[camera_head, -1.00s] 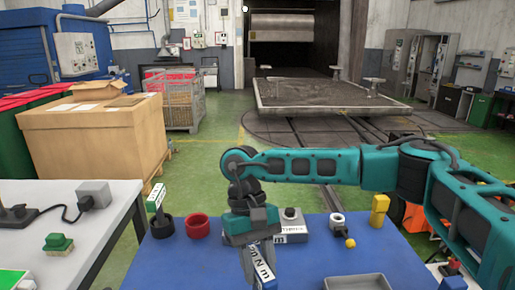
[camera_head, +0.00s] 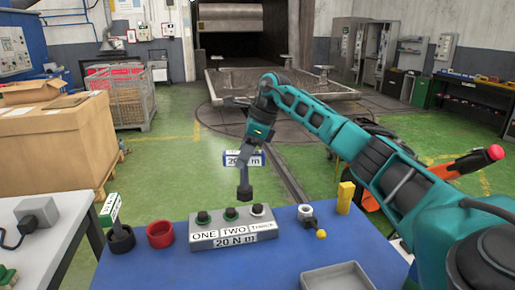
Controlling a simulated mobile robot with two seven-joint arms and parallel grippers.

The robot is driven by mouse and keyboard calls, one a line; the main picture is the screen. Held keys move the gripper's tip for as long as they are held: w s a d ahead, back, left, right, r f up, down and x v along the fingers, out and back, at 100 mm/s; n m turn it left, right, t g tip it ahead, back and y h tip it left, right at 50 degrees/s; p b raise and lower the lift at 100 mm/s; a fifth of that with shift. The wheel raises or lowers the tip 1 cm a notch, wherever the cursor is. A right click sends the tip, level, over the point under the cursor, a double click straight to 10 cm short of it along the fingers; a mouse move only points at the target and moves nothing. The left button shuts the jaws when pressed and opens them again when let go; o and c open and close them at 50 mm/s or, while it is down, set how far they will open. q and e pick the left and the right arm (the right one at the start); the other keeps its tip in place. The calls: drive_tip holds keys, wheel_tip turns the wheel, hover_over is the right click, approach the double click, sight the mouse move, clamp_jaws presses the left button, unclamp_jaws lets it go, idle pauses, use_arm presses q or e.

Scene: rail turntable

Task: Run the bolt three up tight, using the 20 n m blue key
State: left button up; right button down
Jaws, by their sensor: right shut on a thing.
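My right gripper (camera_head: 258,138) is shut on the blue key (camera_head: 258,159), whose label reads "20 N m". The key hangs roughly upright, with its dark socket end (camera_head: 244,192) above the block, apart from the bolts as it appears. The grey block (camera_head: 205,242) is labelled ONE, TWO, a third less legible word, and "20 N m". Bolt one (camera_head: 203,217) and bolt two (camera_head: 231,214) show dark heads with green around them. Bolt three (camera_head: 258,210) has a dark head with a pale ring, under and right of the socket. My left gripper is out of view.
The blue table (camera_head: 160,272) also holds a black cup (camera_head: 121,240) with a green-and-white labelled tool (camera_head: 109,208), a red ring-shaped cup (camera_head: 160,235), a small fitting with a yellow ball (camera_head: 321,234), a yellow block (camera_head: 345,197) and a grey tray (camera_head: 337,279).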

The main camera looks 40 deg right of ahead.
drive_tip(key=d+m, duration=0.2)
drive_tip(key=d, duration=0.1)
drive_tip(key=d+m+t+h, duration=0.1)
drive_tip(key=shift+s+d+r+m, duration=0.1)
drive_tip(key=shift+d+r+m, duration=0.2)
drive_tip(key=shift+r, duration=0.1)
wheel_tip(320, 180, down, 3)
drive_tip(key=shift+f+b, duration=0.1)
drive_tip(key=shift+b, duration=0.6)
drive_tip(key=shift+f, duration=0.8)
idle(0.7)
